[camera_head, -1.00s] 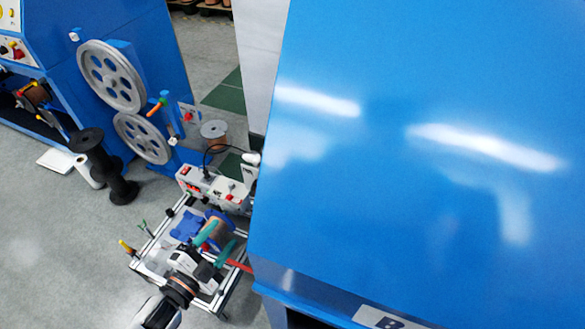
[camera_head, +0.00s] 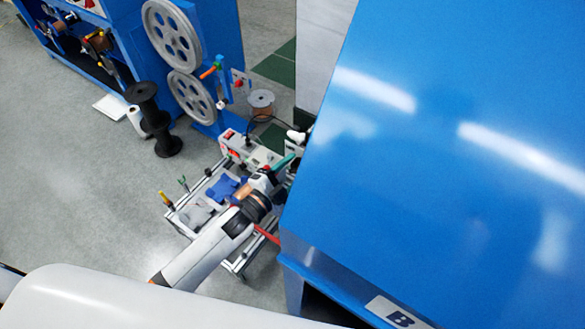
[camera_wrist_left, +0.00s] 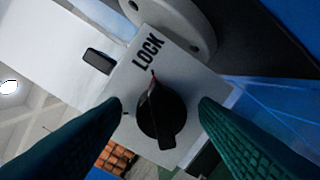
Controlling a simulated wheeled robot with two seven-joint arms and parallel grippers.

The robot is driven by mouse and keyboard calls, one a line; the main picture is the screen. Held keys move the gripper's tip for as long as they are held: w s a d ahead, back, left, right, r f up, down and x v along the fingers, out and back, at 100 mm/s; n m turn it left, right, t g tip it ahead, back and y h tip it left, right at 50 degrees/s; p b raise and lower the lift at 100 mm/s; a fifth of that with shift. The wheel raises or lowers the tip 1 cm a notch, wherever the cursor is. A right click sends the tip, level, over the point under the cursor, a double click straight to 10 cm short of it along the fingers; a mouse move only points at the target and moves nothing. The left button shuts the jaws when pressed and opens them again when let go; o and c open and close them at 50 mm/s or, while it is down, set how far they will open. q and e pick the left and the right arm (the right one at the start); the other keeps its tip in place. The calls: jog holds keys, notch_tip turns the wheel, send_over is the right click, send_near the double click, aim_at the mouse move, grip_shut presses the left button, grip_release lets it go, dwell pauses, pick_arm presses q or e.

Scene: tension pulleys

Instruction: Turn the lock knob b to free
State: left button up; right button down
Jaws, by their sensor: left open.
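The lock knob b (camera_wrist_left: 162,112) is a black rotary knob on a light grey plate (camera_wrist_left: 188,80) in the left wrist view. A red mark is at its upper end, on the side of the printed word LOCK. My left gripper (camera_wrist_left: 160,103) is open, with one green finger on each side of the knob, apart from it as far as I can tell. In the head view, my left gripper (camera_head: 284,164) is beside the big blue cabinet, and I cannot make out the knob there. My right gripper is not in view.
The large blue cabinet (camera_head: 440,170) marked B fills the right side, close to the left gripper. A framed cart (camera_head: 205,190) stands under the left arm. A grey control box (camera_head: 245,150) with red switches, a black spool (camera_head: 155,120) and pulleys (camera_head: 190,97) are behind.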

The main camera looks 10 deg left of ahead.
pick_arm(q)
jog(key=shift+w+d, duration=0.1)
jog(key=shift+w, duration=0.05)
jog(key=c, duration=1)
jog(key=shift+n, duration=0.3)
jog(key=n, duration=0.3)
jog(key=shift+f+n, duration=0.1)
jog(key=shift+n, duration=0.3)
jog(key=n+t, duration=0.1)
jog(key=n, duration=0.3)
jog(key=shift+n+b, duration=0.35)
jog(key=shift+n, duration=0.05)
jog(key=n, duration=0.4)
jog(key=shift+f+n+t, duration=0.1)
jog(key=shift+n+t, duration=0.2)
jog(key=shift+n, duration=0.1)
jog(key=n+y, duration=0.1)
jog(key=n, duration=0.4)
jog(key=shift+b, duration=0.4)
jog(key=shift+n, duration=0.3)
